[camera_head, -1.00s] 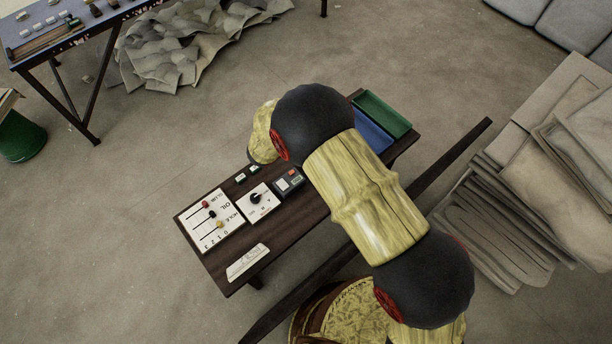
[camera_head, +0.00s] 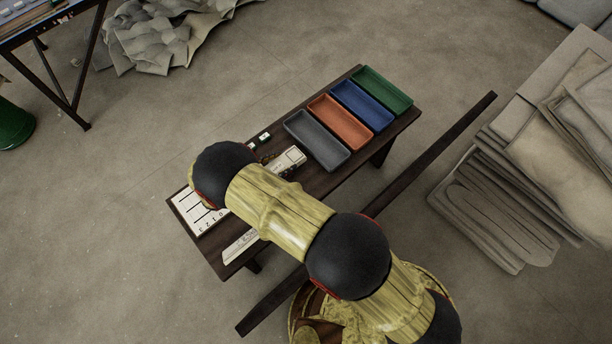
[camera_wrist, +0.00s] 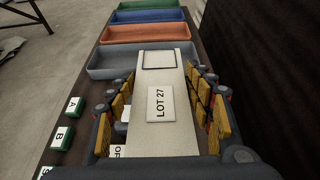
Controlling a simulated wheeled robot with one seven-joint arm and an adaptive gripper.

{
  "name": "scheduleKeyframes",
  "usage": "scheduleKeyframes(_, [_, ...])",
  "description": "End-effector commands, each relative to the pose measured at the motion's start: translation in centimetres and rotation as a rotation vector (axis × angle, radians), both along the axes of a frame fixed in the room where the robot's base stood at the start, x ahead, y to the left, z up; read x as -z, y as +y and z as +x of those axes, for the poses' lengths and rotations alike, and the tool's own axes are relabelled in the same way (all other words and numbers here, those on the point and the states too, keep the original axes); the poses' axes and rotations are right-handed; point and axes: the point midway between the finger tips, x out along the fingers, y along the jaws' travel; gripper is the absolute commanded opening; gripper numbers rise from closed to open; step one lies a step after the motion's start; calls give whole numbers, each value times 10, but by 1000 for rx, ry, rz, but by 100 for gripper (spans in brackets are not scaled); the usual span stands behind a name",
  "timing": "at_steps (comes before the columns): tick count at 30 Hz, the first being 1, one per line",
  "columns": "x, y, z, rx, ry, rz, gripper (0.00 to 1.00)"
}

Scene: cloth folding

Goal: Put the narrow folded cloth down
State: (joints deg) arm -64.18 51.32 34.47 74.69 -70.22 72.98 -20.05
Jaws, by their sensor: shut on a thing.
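The narrow folded cloth is a long pale strip (camera_wrist: 160,125) with a "LOT 27" label and a dark-outlined square near its far end. In the wrist view it lies lengthwise between the yellow-padded fingers of my gripper (camera_wrist: 162,92), which is shut on it. Its far end overlaps the grey tray (camera_wrist: 105,63) in that view. In the head view the cloth's end (camera_head: 288,160) shows beside the grey tray (camera_head: 317,141). My arm hides most of the gripper and the cloth's near part there. I cannot tell how high the cloth is above the bench.
Orange (camera_head: 341,122), blue (camera_head: 362,105) and green (camera_head: 383,90) trays stand in a row beyond the grey one on the dark bench (camera_head: 325,180). A slider panel (camera_head: 195,212) and a white plate (camera_head: 238,246) lie at the other end. Lettered blocks (camera_wrist: 64,138) stand left of my gripper.

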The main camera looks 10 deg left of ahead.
Motion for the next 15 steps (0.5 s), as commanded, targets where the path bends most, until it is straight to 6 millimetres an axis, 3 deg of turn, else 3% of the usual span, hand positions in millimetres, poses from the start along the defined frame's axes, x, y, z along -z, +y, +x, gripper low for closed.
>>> scheduleKeyframes(6, [28,-48,-2,0,1,-3,24])
scheduleKeyframes(10, [48,-63,-3,-1,1,-1,24])
scheduleKeyframes(15, [58,-73,-2,-1,0,0,24])
